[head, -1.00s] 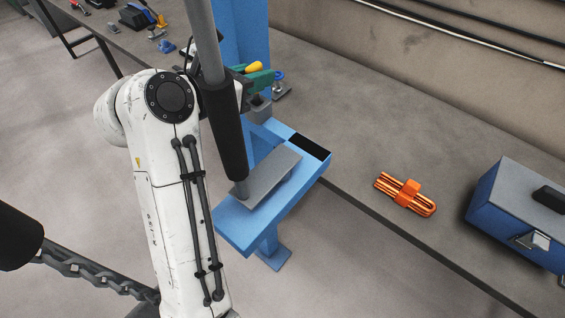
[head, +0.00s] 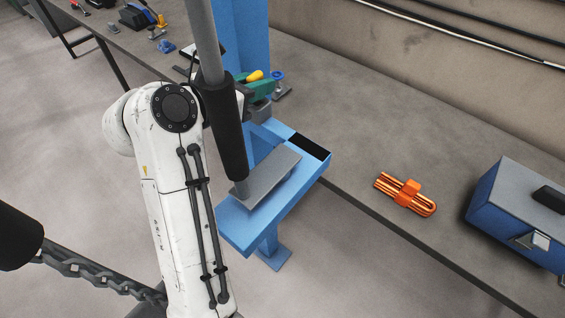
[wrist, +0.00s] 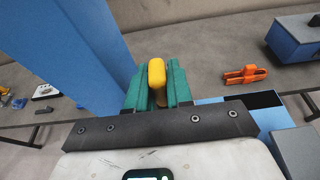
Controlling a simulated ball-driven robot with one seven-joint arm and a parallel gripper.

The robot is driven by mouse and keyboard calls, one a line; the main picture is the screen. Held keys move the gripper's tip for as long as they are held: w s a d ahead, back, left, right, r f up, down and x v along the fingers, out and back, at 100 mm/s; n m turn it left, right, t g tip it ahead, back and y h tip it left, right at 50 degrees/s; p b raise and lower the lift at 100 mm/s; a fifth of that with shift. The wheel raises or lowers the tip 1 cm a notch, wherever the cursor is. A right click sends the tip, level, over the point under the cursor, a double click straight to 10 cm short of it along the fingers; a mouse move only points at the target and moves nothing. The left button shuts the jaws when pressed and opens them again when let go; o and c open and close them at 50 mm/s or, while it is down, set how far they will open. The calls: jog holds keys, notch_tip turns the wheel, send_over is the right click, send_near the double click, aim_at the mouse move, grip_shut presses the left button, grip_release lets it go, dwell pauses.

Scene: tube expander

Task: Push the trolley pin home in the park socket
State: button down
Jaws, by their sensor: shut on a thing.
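My gripper (wrist: 156,90) has green fingers, shut on a yellow rounded handle (wrist: 156,73), which seems to be the trolley pin's grip. In the head view the green fingers (head: 262,88) and the yellow handle (head: 254,76) show beside the blue column (head: 243,40), just above a grey block (head: 260,112). The pin's lower part is hidden by the fingers and my arm. I cannot make out the park socket for sure, nor how deep the pin sits.
A blue stand with a grey plate (head: 268,180) lies below my gripper. The bench (head: 345,130) holds an orange-clamped copper bundle (head: 406,194), a blue toolbox (head: 520,210) and a small blue-topped fitting (head: 278,78). The bench between them is clear.

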jog(key=shift+f, duration=0.1)
jog(key=c, duration=0.9)
grip_release()
jog(key=shift+c, duration=0.2)
jog(key=shift+a, duration=0.1)
jog(key=v, duration=0.7)
dwell(0.5)
